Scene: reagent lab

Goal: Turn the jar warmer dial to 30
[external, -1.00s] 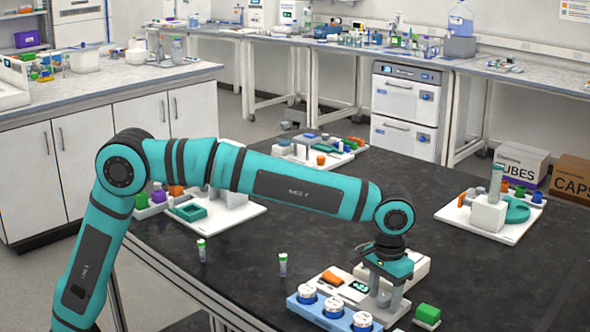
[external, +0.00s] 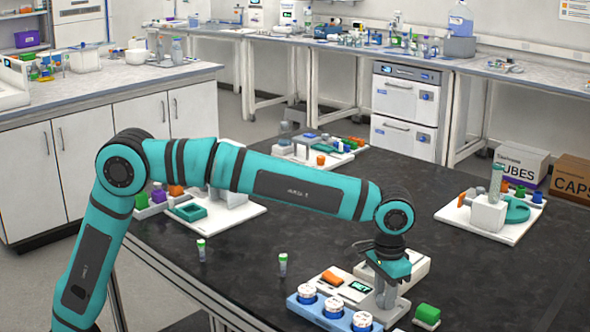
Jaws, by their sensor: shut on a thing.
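The jar warmer is the white unit (external: 322,279) at the front right of the dark bench, with an orange switch (external: 332,278) and a small dark display with green characters (external: 359,287) too small to read surely. A blue block (external: 322,314) with several white-lidded jars (external: 307,293) stands at its front. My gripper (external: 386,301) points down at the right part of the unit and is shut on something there. The dial itself is hidden by the gripper, so its setting cannot be seen.
A green block (external: 427,314) sits just right of my gripper. White stations with a teal ring (external: 516,210) and a teal frame (external: 188,211) stand farther back. The bench middle is clear.

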